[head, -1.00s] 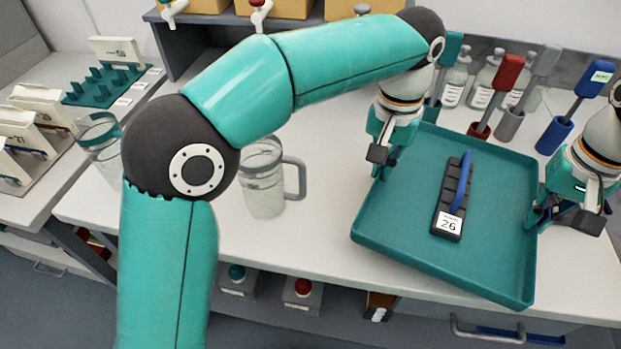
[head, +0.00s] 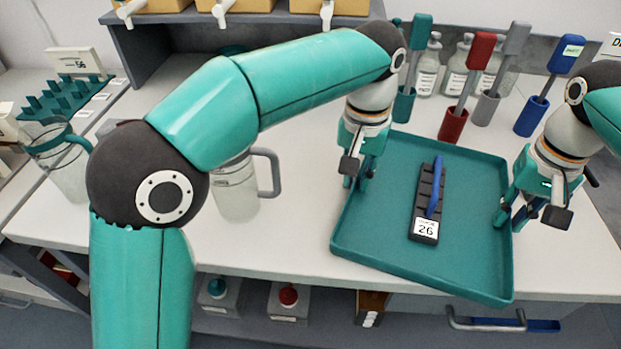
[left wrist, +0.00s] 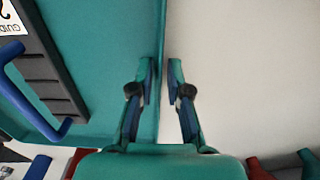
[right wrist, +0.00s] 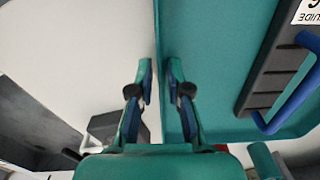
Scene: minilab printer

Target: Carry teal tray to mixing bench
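The teal tray (head: 370,235) is a shallow, square-edged tray at the front right of the white bench, its near corner out over the front edge. My left gripper (head: 354,178) is at its left wall, one finger on each side; the wall runs between the fingertips in the left wrist view (left wrist: 161,82). My right gripper (head: 508,212) is at the right wall in the same way, as the right wrist view (right wrist: 159,82) shows. A dark rack (head: 425,220) with a blue handle and a "26 guide" label lies in the tray. I cannot tell whether the tray is lifted.
A clear jug (head: 237,190) stands left of the tray, partly behind my left arm. Teal, red (head: 453,122), grey and blue (head: 532,115) handled tools and several bottles (head: 428,70) stand behind it. Another jug (head: 68,165) and a teal peg rack (head: 60,100) are at far left.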

